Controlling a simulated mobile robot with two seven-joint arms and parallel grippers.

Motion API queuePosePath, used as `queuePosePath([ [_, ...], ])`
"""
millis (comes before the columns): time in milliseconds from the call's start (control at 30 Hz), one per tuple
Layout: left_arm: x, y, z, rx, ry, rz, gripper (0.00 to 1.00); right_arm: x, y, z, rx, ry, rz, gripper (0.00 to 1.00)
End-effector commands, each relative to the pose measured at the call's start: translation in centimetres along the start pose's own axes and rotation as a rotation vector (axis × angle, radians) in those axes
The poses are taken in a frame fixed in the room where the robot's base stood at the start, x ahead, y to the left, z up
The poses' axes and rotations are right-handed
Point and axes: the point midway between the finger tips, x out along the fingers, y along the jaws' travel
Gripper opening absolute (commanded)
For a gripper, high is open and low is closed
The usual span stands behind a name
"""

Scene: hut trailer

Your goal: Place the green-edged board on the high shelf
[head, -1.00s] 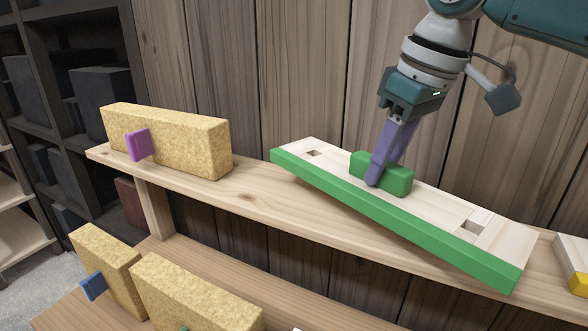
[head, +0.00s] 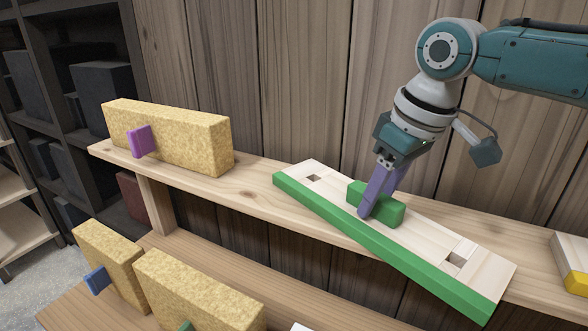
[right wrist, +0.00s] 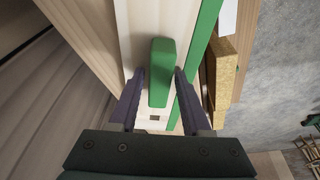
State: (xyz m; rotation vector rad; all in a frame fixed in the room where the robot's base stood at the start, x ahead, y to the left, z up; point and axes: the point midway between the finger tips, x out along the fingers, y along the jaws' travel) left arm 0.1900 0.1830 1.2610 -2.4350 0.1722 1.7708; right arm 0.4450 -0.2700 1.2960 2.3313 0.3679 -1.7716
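The green-edged board (head: 325,188) is a pale wooden plank with a green front edge and a green block handle (head: 388,212) on top. It is over the high shelf (head: 255,183), slanted across it, with its right end past the shelf's front edge. I cannot tell whether it touches the shelf. My right gripper (head: 372,208) has its purple fingers on either side of the handle, close against it. The right wrist view also shows the handle (right wrist: 162,75) between the fingertips (right wrist: 160,72). My left gripper is not in view.
A yellow speckled block (head: 180,138) with a purple tab stands on the high shelf's left. A yellow-ended pale board (head: 572,260) is at the right. Two more speckled blocks (head: 190,295) (head: 110,258) stand on the lower shelf. A wooden plank wall (head: 300,80) rises behind.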

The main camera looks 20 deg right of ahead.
Motion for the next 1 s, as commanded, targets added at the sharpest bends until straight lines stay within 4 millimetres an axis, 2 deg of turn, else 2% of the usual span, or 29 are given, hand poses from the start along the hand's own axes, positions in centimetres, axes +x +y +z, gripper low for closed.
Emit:
queuePosePath([
  [33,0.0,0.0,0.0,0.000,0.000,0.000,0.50,0.0,0.0,0.0,0.000,0.000,0.000,0.55],
  [100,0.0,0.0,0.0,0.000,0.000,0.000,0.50,0.0,0.0,0.0,0.000,0.000,0.000,0.62],
  [333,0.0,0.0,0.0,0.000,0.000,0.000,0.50,-0.1,0.0,0.0,0.000,0.000,0.000,0.62],
  [467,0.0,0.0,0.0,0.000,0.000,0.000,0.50,-0.8,0.0,-0.2,-0.001,0.003,0.000,0.62],
  [567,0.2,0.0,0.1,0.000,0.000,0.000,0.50,-2.3,0.1,-0.2,-0.001,0.004,0.000,0.62],
  [900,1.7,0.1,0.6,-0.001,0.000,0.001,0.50,-9.7,0.1,-0.1,-0.001,0.004,0.002,0.62],
  [1000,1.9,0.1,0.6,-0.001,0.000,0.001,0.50,-11.1,0.0,-0.2,-0.001,0.003,0.000,0.62],
])
